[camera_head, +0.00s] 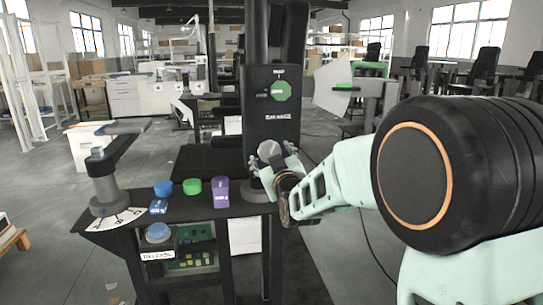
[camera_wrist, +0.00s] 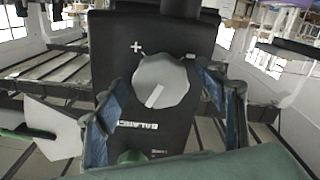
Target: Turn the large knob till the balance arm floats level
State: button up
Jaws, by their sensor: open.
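The large knob (camera_wrist: 161,82) is pale grey and round with a scalloped edge, on the front of a black column (camera_wrist: 112,45). A white line on it points down and left, and a plus and a minus mark sit above it. In the head view the knob (camera_head: 269,149) shows just beyond my gripper (camera_head: 276,163). My gripper (camera_wrist: 158,90) is open, its blue-padded fingers on either side of the knob; contact cannot be told. I cannot tell surely which part is the balance arm; a pale plate with a green strip (camera_head: 343,85) stands right of the column.
A green octagonal part (camera_head: 281,90) sits higher on the column.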

jog(key=c, duration=1.1)
jog(key=shift+m+b, duration=1.3)
jog(key=shift+b, duration=0.45)
jog(key=o, duration=1.1)
